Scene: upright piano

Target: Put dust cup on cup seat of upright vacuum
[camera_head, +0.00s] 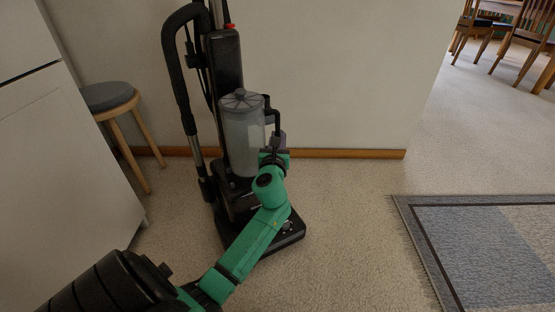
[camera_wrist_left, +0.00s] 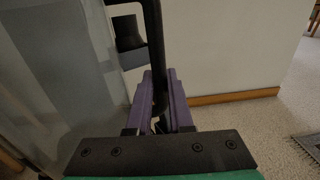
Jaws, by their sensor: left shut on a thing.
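The dust cup (camera_head: 243,135) is a clear grey cylinder with a grey lid and a black handle on its right side. It stands upright against the front of the black upright vacuum (camera_head: 226,60), over the cup seat area; the seat is mostly hidden, and I cannot tell whether the cup rests fully on it. My left gripper (camera_head: 273,150) is at the cup's handle. In the left wrist view, the purple fingers of my left gripper (camera_wrist_left: 160,100) are shut on the black handle (camera_wrist_left: 155,50), with the clear cup wall (camera_wrist_left: 60,70) at left. My right gripper is not in view.
A round grey-topped stool (camera_head: 108,96) and a white cabinet (camera_head: 60,150) stand at left. A wall with a wooden baseboard (camera_head: 350,154) is behind the vacuum. A blue-grey rug (camera_head: 480,250) lies at right. Carpet between the vacuum and rug is clear.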

